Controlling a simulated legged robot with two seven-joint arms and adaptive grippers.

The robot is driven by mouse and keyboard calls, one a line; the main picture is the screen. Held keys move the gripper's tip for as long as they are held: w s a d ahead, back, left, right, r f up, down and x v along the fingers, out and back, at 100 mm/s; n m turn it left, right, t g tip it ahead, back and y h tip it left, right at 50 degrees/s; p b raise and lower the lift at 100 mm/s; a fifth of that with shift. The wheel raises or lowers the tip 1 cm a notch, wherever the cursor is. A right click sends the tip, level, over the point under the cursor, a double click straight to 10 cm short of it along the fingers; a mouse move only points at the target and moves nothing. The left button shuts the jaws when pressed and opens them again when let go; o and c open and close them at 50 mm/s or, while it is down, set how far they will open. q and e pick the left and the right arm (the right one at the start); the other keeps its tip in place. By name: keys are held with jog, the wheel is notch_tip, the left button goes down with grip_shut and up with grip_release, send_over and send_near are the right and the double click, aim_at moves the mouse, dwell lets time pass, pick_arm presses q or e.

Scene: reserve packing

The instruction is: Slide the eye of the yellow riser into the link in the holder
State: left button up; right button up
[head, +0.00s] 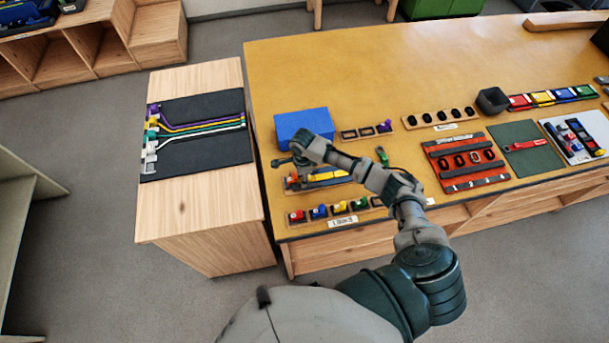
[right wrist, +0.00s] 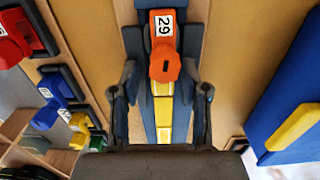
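Several coloured risers lie on a black mat on the left wooden stand; one has a yellow strap (head: 195,125). My right gripper (head: 290,162) hangs over the near left of the ochre table. In the right wrist view my right gripper (right wrist: 160,80) is open, its fingers apart on either side of a dark blue holder (right wrist: 143,45). In this holder lie an orange piece (right wrist: 164,62) marked 29 and a yellow strip (right wrist: 163,115). The fingers do not visibly grip either one. I cannot make out the link or the riser's eye. My left gripper is out of view.
A blue box (head: 303,122) stands just behind my right gripper. A rack of small coloured pieces (head: 338,208) lies in front. A red tray (head: 465,162), a green mat (head: 525,150) and a dark bin (head: 492,100) are to the right. The table's back left is clear.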

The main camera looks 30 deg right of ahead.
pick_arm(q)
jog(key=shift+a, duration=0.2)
pick_arm(e)
jog(key=shift+w+r, duration=0.1)
jog(key=shift+r, duration=0.1)
notch_tip(320, 180, up, 12)
jog(key=shift+f, duration=0.25)
